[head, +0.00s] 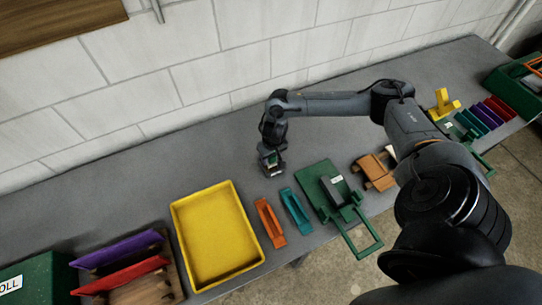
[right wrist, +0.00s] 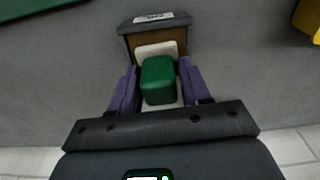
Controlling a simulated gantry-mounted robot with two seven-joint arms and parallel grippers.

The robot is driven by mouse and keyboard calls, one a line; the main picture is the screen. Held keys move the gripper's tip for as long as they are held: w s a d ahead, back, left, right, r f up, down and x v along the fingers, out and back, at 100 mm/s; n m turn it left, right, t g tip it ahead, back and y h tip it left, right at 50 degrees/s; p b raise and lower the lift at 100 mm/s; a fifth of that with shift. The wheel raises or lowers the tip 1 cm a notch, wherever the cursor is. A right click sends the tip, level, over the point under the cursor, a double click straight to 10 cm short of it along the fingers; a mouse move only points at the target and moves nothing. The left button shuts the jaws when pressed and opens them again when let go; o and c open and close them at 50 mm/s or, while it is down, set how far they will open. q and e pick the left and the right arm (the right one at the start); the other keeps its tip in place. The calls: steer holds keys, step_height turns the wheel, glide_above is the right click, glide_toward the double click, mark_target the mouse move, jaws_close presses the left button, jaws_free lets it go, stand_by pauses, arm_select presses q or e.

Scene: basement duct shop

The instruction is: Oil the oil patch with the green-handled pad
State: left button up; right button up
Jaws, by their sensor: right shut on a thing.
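My right gripper (head: 271,166) is over the bare back part of the table, behind the orange and teal pieces. In the right wrist view its two purple fingers (right wrist: 156,90) are shut on the green handle (right wrist: 158,80) of the pad. Pale pad material (right wrist: 157,50) shows around the handle. A dark grey, brown-faced holder (right wrist: 153,25) with a white label is right beside the pad; I cannot tell whether the pad still sits in it. I cannot make out the oil patch for certain. My left gripper is not in view.
A yellow tray (head: 178,222) stands left of the gripper. Orange (head: 269,222) and teal (head: 295,210) pieces lie in front, beside a green board (head: 312,180) with a dark block. Purple and red dividers (head: 118,250) stand front left. The table's back left is clear; a block wall runs behind.

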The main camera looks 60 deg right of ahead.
stand_by(0.3)
steer(key=shift+f, duration=0.5)
stand_by(0.4)
stand_by(0.5)
stand_by(0.8)
steer(key=shift+p, duration=0.3)
stand_by(0.4)
steer(key=shift+f, duration=0.15)
stand_by(0.7)
